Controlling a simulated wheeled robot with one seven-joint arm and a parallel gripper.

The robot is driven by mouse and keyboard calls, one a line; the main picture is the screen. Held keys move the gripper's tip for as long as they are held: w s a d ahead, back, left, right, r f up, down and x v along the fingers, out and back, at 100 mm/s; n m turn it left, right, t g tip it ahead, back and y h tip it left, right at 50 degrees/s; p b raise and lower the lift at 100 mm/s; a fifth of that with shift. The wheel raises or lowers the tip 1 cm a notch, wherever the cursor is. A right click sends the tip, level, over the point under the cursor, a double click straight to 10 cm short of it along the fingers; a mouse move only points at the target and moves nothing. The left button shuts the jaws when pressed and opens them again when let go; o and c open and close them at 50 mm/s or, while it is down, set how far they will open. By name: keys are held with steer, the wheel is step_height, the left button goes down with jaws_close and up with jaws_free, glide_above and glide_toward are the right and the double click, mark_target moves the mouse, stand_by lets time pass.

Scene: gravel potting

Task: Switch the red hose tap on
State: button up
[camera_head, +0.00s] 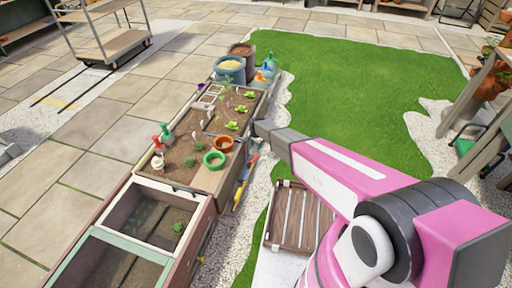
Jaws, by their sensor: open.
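My pink arm reaches in from the lower right. My gripper (262,130) is the dark end of it, above the right edge of the long planter bed (180,177). The gripper is small in view and seen from behind; its fingers are open and I see nothing held. I cannot make out a red hose tap for certain. A small red-topped item (156,142) stands at the left of the bed, well apart from my gripper, but it is too small to identify.
An orange pot (223,143) and a green pot (214,160) sit on the bed among seedlings. Tools hang along its right side. A wooden crate (301,218) lies below my arm. Buckets (230,68) stand beyond. A trolley (112,45) is far left. Open lawn (360,90) lies right.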

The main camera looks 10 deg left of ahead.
mark_target(255, 158)
steer(key=f+m, duration=0.3)
steer(key=m, duration=0.9)
steer(key=f+m, duration=0.4)
steer(key=m, duration=0.8)
steer(key=f+m, duration=0.4)
steer(key=m, duration=0.8)
steer(key=shift+s+a, duration=0.2)
steer(key=shift+s, duration=0.15)
steer(key=shift+r, duration=0.1)
jaws_close()
